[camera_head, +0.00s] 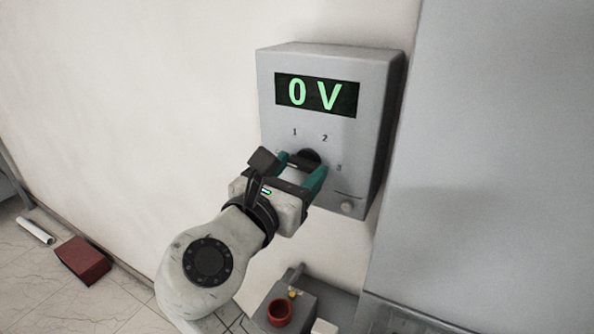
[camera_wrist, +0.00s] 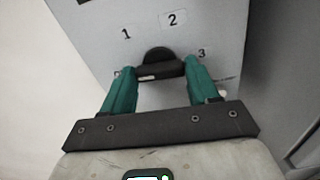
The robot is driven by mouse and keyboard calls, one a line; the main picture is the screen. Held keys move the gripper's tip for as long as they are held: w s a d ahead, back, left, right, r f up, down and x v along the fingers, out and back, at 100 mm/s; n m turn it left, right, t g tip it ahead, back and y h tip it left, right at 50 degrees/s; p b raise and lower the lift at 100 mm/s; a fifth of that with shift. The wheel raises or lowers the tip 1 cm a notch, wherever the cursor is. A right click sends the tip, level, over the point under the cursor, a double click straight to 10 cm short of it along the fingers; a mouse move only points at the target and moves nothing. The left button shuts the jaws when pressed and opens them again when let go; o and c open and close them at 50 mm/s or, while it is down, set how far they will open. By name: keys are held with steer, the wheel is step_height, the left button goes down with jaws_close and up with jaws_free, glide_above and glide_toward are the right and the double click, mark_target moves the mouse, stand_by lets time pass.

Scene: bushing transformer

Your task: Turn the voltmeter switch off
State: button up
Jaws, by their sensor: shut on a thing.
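The voltmeter (camera_head: 377,75) is a grey box on the wall, and its green display (camera_head: 317,95) reads 0 V. Its black rotary switch (camera_head: 309,157) sits below the display, among the marks 1, 2 and 3. In the wrist view the black switch (camera_wrist: 159,60) lies between the teal fingertips. My gripper (camera_head: 305,166) is at the switch, with its fingers on either side of the knob's handle, and it is shut on it. A light mark shows on the handle's front. The mark at the lower left of the dial is partly hidden by my finger.
A small knob (camera_head: 347,206) sits at the box's lower right. A grey box with a red round part (camera_head: 280,312) stands below. A dark red block (camera_head: 83,260) and a white tube (camera_head: 34,230) lie on the floor at left. A grey panel (camera_head: 500,150) stands at right.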

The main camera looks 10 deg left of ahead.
steer(key=shift+a+f+n, duration=0.1)
steer(key=shift+f+n, duration=0.15)
steer(key=shift+n, duration=0.35)
steer(key=o, duration=1.1)
steer(key=shift+r, duration=0.15)
steer(key=shift+c, duration=0.2)
steer(key=b+v, duration=0.2)
steer(key=v, duration=0.8)
steer(key=shift+s, duration=0.4)
steer(key=shift+a+b, duration=0.1)
steer(key=shift+b, duration=0.2)
